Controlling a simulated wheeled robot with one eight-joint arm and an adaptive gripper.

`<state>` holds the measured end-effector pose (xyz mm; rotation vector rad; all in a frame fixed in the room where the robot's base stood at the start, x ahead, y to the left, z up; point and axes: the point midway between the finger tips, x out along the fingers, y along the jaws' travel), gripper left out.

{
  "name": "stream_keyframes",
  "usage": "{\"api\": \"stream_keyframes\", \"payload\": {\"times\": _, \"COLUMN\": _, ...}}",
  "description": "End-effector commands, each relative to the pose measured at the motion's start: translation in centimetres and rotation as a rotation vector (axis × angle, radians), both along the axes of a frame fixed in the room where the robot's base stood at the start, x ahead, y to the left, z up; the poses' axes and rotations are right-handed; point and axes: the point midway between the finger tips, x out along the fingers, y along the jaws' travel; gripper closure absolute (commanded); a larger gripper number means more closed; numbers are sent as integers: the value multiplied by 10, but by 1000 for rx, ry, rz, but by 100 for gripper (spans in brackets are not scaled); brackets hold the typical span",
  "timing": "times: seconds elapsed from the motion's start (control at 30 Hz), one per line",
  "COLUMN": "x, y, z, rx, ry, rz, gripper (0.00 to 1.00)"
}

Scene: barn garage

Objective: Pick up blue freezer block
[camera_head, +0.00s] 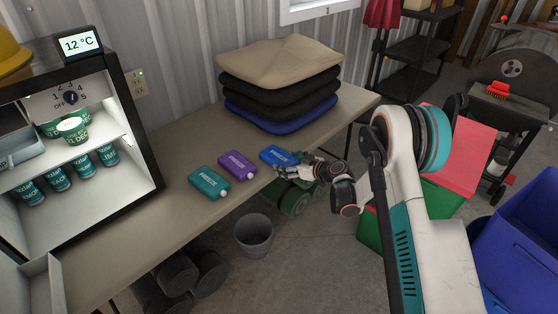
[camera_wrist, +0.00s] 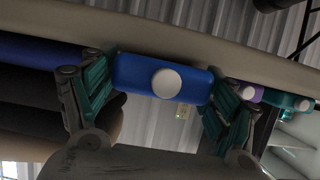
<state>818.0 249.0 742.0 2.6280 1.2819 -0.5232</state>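The blue freezer block (camera_head: 276,155) lies flat on the workbench near its front edge, its white cap toward my gripper. My gripper (camera_head: 303,164) reaches in from the right at the cap end. In the wrist view the blue block (camera_wrist: 135,72) with its round white cap sits between the two spread fingers of my gripper (camera_wrist: 160,85), one on each side. The fingers look open and very close to the block's sides; whether they touch it is unclear. The block appears to rest on the bench.
A purple block (camera_head: 237,165) and a teal block (camera_head: 209,183) lie left of it on the workbench (camera_head: 170,205). Folded cushions (camera_head: 280,62) are stacked behind. An open small fridge (camera_head: 145,165) stands at left. A grey bucket (camera_head: 254,235) is on the floor.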

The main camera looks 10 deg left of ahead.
Motion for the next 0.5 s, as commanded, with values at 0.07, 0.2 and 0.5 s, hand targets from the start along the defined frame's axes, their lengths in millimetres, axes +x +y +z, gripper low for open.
{"api": "stream_keyframes", "payload": {"times": 0.07, "x": 0, "y": 0, "z": 0, "rx": 0, "ry": 0, "rz": 0, "gripper": 51}}
{"api": "stream_keyframes", "payload": {"times": 0.2, "x": 0, "y": 0, "z": 0, "rx": 1, "ry": -1, "rz": 0, "gripper": 72}}
{"api": "stream_keyframes", "payload": {"times": 0.5, "x": 0, "y": 0, "z": 3, "rx": 0, "ry": 0, "rz": 0, "gripper": 72}}
